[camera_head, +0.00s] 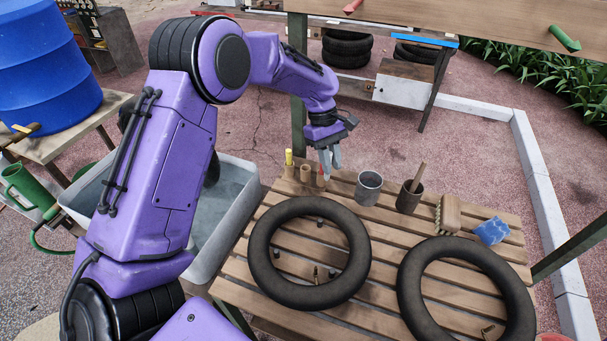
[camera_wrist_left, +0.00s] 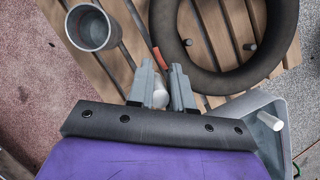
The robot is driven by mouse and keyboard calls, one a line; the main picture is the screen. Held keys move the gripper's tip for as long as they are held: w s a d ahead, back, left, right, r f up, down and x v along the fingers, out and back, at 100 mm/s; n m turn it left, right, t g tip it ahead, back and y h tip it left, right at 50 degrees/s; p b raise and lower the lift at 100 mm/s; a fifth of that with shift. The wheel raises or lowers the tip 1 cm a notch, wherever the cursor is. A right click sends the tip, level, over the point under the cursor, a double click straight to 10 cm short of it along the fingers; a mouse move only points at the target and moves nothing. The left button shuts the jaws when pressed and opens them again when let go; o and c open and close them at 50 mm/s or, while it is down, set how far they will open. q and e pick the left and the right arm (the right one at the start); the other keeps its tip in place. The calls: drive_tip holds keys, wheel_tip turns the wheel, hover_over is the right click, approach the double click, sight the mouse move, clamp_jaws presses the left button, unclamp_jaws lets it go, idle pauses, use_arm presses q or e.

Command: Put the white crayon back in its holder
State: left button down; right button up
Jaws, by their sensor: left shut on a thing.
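My left gripper (camera_head: 329,172) points down over the back edge of the slatted table. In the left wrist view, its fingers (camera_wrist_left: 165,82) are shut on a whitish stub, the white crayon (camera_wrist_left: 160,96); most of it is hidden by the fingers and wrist. Small wooden holders stand along the back edge: one (camera_head: 289,171) has a yellow crayon (camera_head: 288,156) upright in it, and another (camera_head: 305,173) looks empty. A thin red piece (camera_head: 320,181) is just below the fingertips; it also shows in the left wrist view (camera_wrist_left: 156,58). My right gripper is out of view.
A grey metal cup (camera_head: 368,188) stands close right of the gripper, then a dark cup (camera_head: 408,197) with a stick, a brush (camera_head: 448,214) and a blue sponge (camera_head: 492,231). Two tires (camera_head: 262,268) (camera_head: 410,290) cover the front. A grey tub (camera_head: 236,205) is left.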

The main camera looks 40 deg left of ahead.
use_arm(q)
drive_tip(key=w+a+r+n+t, duration=0.1)
drive_tip(key=w+a+n+t, duration=0.3)
drive_tip(key=a+n, duration=0.6)
drive_tip(key=shift+w+a+n+p, duration=0.15)
drive_tip(key=shift+w+n+p, duration=0.25)
drive_tip(key=shift+n, duration=0.7)
wheel_tip(320, 180, down, 9)
drive_tip(key=p, duration=0.2)
drive_tip(key=shift+p, duration=0.35)
drive_tip(key=shift+f, duration=0.25)
drive_tip(key=shift+f, duration=0.1)
